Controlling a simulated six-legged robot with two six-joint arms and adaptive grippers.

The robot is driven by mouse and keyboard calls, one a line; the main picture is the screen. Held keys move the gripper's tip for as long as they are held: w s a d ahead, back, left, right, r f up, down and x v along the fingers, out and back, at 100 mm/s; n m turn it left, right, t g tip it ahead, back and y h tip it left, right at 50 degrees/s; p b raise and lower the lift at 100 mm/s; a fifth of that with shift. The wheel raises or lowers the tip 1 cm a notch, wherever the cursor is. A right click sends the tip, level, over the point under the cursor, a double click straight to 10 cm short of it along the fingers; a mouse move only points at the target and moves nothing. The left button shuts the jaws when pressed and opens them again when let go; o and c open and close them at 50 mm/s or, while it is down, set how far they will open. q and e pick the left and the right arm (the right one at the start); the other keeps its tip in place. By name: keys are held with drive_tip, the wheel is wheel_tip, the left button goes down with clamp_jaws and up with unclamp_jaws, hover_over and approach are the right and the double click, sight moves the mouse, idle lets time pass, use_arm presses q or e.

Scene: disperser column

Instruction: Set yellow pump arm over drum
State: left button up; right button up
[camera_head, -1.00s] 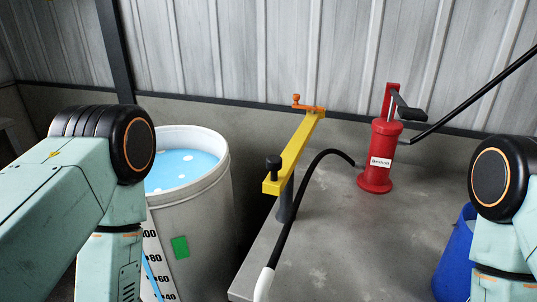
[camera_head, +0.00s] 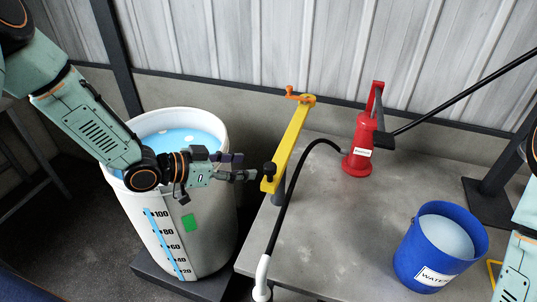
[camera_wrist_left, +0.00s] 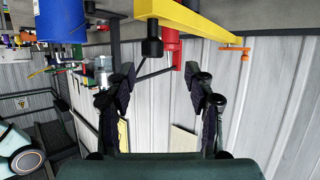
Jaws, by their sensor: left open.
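My left gripper (camera_head: 248,168) reaches across the drum, just left of the knob. In the left wrist view my left gripper (camera_wrist_left: 162,85) is open and empty, with the knob (camera_wrist_left: 152,46) beyond its fingers. Contact is not visible. My right gripper is out of view.
A black hose (camera_head: 287,200) with a white end runs down the bench's left edge. A red pump (camera_head: 360,148) stands at the back of the bench (camera_head: 345,230). A blue water bucket (camera_head: 410,262) stands front right. Open bench lies between them.

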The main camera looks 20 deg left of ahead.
sight(267, 166)
use_arm(q)
drive_tip(key=shift+m, duration=0.6)
drive_tip(key=shift+s+d+r+x, duration=0.1)
drive_tip(key=shift+d+x, duration=0.1)
drive_tip(key=shift+x, duration=1.2)
drive_tip(key=shift+s+d+r+x, duration=0.1)
drive_tip(key=shift+d+x, duration=0.05)
drive_tip(key=shift+x, duration=1.25)
drive_tip(key=shift+s+d+r+x, duration=0.1)
drive_tip(key=shift+d+r+x, duration=0.1)
drive_tip(key=shift+x, duration=1.2)
drive_tip(key=shift+s+a+h, duration=0.1)
drive_tip(key=shift+a+h, duration=0.15)
drive_tip(key=shift+h, duration=0.05)
drive_tip(key=shift+c, duration=0.5)
drive_tip(key=shift+d+f, duration=0.1)
drive_tip(key=shift+d, duration=0.15)
drive_tip(key=c, duration=0.4)
drive_tip(key=shift+a, duration=0.1)
clamp_jaws()
